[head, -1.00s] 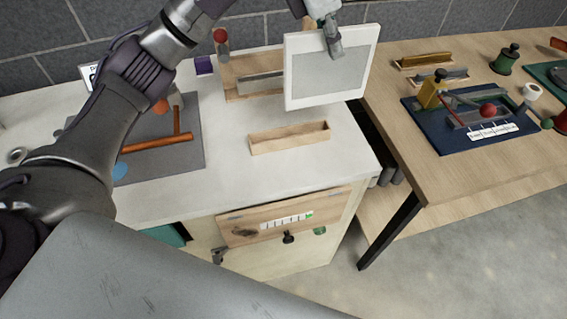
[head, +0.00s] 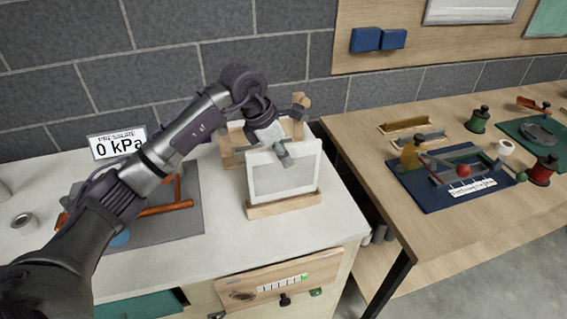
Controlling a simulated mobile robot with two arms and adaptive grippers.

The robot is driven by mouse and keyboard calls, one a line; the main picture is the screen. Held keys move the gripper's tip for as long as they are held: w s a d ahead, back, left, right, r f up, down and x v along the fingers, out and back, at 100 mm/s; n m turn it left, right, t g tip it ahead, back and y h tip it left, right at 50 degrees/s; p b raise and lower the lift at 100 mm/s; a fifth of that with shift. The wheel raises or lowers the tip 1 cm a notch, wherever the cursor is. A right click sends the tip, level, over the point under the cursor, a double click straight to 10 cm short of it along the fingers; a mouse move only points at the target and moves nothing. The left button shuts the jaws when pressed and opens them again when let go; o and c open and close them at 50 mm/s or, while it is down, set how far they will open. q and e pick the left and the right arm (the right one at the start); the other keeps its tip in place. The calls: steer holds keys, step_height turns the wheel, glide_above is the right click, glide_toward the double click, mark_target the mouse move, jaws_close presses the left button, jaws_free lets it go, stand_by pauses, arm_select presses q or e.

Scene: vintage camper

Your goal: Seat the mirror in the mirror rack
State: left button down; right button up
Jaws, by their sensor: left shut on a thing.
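The mirror (head: 284,180) is a square grey pane in a white frame. It stands upright at the wooden mirror rack (head: 284,208), a low slotted block on the white counter. Its lower edge meets the rack and appears to be in the slot, though the slot itself is hidden. My left gripper (head: 286,157) is shut on the mirror's top edge. My right gripper is not in view.
A wooden stand (head: 228,150) is close behind the mirror. A grey mat (head: 180,215) with orange bars lies to the left. A wooden table (head: 370,135) with a blue tray (head: 425,200) stands to the right. The counter's front right is clear.

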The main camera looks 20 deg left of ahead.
mark_target(283, 167)
arm_select(q)
step_height(283, 167, down, 4)
steer(key=shift+r+p, duration=0.1)
steer(key=shift+p, duration=0.8)
steer(key=shift+f, duration=0.3)
steer(key=c, duration=1.1)
jaws_free()
steer(key=shift+c, duration=0.2)
steer(key=shift+r, duration=0.15)
